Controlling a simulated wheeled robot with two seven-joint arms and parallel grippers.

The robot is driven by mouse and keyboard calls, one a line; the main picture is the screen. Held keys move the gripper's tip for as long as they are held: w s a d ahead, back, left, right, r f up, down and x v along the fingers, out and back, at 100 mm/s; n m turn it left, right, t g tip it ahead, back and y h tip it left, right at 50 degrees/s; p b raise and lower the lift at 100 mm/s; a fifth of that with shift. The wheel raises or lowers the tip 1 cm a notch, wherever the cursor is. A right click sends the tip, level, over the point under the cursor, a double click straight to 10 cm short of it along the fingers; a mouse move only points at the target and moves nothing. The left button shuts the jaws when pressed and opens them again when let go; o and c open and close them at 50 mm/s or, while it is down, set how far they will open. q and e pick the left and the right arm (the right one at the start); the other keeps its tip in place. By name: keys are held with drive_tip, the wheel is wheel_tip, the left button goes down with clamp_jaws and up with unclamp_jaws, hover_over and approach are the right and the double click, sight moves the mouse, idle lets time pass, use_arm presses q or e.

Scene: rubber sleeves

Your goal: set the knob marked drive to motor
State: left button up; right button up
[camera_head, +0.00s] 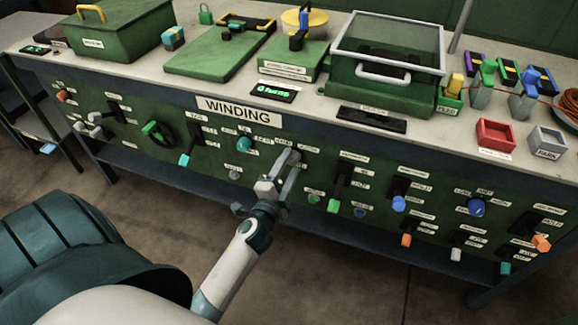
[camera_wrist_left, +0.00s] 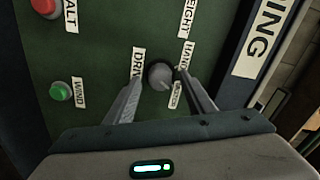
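The drive knob (camera_wrist_left: 160,75) is a small round grey knob on the green panel, in the middle of the left wrist view. A DRIVE label (camera_wrist_left: 137,68) is on its left, a HAND label (camera_wrist_left: 185,54) at its upper right, and a small label (camera_wrist_left: 176,95), too small to read, at its lower right. My left gripper (camera_head: 287,166) reaches the panel below the WINDING sign. In the wrist view its two fingers stand apart, one on each side of the knob, with slim gaps visible. I cannot tell where the knob points. My right gripper is not in view.
A red button (camera_wrist_left: 45,7) and a green button (camera_wrist_left: 61,91) are near the knob. Teal knob (camera_head: 244,144) and black switch (camera_head: 344,172) flank my left gripper. Boxes, a clear-lidded case (camera_head: 388,45) and a red bin (camera_head: 495,134) stand on the bench top.

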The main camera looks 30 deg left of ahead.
use_arm(q)
drive_tip(key=shift+s, duration=0.2)
drive_tip(key=shift+s+d, duration=0.1)
drive_tip(key=shift+s, duration=0.15)
drive_tip(key=b+v, duration=0.2)
drive_tip(key=v, duration=1.4)
drive_tip(key=shift+s, duration=0.3)
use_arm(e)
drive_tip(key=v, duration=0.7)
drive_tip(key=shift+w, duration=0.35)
use_arm(q)
drive_tip(key=shift+f, duration=0.1)
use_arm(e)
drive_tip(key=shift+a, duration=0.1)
